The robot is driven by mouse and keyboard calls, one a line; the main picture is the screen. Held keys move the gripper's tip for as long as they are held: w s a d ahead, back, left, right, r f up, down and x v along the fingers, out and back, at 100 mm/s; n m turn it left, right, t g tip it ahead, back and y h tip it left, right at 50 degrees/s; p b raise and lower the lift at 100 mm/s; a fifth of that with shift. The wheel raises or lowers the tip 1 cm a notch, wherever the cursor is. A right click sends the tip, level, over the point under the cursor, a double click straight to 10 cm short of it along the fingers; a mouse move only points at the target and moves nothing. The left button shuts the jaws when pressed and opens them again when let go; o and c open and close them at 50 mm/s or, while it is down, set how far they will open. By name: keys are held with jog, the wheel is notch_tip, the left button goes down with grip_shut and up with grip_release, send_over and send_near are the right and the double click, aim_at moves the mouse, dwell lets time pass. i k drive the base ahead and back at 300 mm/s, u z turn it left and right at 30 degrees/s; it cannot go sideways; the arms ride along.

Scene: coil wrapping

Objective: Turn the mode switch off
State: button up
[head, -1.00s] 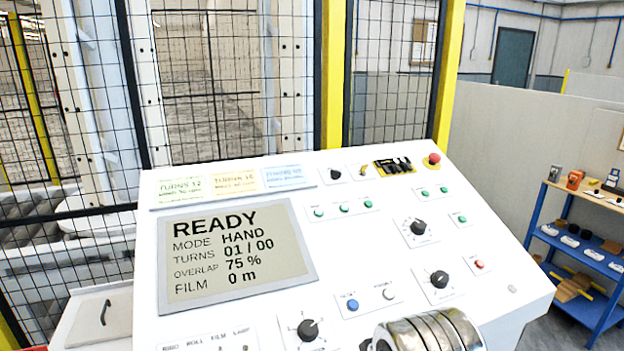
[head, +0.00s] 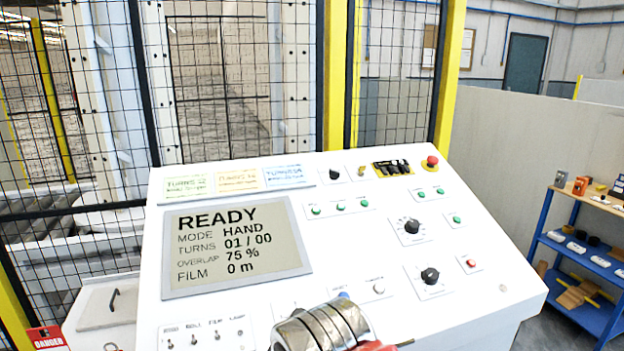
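The white sloped control panel (head: 370,230) fills the middle of the head view. Its display (head: 236,247) reads READY, MODE HAND, TURNS 01 / 00, OVERLAP 75 %, FILM 0 m. Black rotary knobs sit at the upper middle (head: 334,173), right middle (head: 411,226) and lower right (head: 430,275). Their labels are too small to read, so I cannot tell which is the mode switch. A ribbed metal part, seemingly of my arm, covers the panel's lower middle. My gripper's fingers do not show.
A red mushroom button (head: 432,161) is at the panel's top right. Small toggles (head: 194,340) line the lower left. Wire fencing (head: 215,90) with yellow posts stands behind. A blue shelf (head: 583,262) stands right, with bare floor between it and the panel.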

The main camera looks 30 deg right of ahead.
aim_at(334, 174)
jog(key=u, duration=0.1)
jog(key=k, duration=0.9)
jog(key=z, duration=0.5)
jog(key=i, duration=1)
jog(key=z, duration=0.05)
